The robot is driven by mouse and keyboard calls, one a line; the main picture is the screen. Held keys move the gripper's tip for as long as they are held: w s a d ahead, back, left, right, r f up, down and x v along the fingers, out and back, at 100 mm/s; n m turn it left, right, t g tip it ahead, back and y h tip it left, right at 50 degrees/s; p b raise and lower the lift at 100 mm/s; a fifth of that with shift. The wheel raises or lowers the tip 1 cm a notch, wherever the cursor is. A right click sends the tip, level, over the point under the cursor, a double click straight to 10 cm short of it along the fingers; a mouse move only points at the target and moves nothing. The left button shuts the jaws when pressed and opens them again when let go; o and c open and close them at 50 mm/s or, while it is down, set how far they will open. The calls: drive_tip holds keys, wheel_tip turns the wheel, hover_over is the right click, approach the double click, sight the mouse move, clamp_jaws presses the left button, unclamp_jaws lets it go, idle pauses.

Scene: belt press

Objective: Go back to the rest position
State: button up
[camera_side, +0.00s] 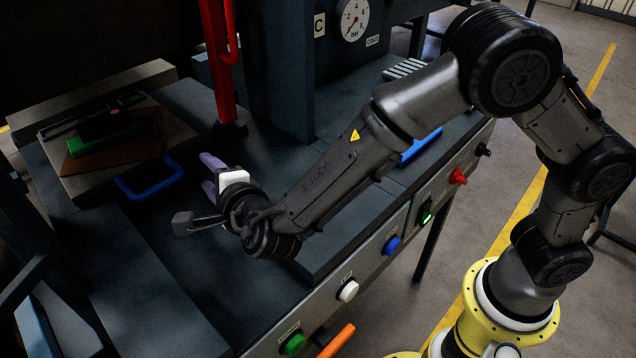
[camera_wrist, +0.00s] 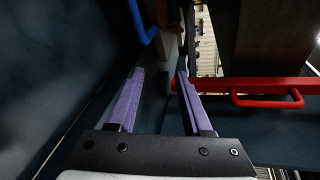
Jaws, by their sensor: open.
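My gripper (camera_side: 207,172) is low over the dark bench (camera_side: 150,290), in the left half of the side view, with its purple fingers pointing away to the upper left. In the wrist view, my gripper (camera_wrist: 158,85) shows two purple fingers spread apart, with nothing between them. The gripper is open and empty. A blue handle (camera_side: 150,188) lies just left of the fingers, apart from them. It also shows in the wrist view (camera_wrist: 141,22) at the top.
A red post with a handle (camera_side: 217,60) stands behind the gripper. A plate (camera_side: 60,132) with a green block (camera_side: 107,134) is at the far left. A grey upright (camera_side: 287,70) stands near my forearm. Coloured buttons (camera_side: 347,291) line the front panel. An orange handle (camera_side: 337,341) juts out in front.

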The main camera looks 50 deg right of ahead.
drive_tip(key=s+d+r+m+g+h, duration=0.2)
drive_tip(key=d+r+m, duration=0.1)
drive_tip(key=d+m, duration=0.5)
drive_tip(key=s+d+r+m+g+h, duration=0.2)
drive_tip(key=d+m, duration=0.4)
drive_tip(key=d, duration=0.4)
drive_tip(key=s+d+r+m+g, duration=0.1)
drive_tip(key=s+d+m+g, duration=0.4)
drive_tip(key=s+d+m, duration=0.75)
drive_tip(key=s+a+m+y, duration=0.2)
drive_tip(key=s+m, duration=0.5)
drive_tip(key=m, duration=0.4)
drive_tip(key=s+a+f+m+y, duration=0.1)
drive_tip(key=s+m+y, duration=0.3)
drive_tip(key=s+m, duration=0.4)
drive_tip(key=shift+a+m+y, duration=0.3)
drive_tip(key=shift+a+m, duration=0.2)
drive_tip(key=shift+m, duration=1.25)
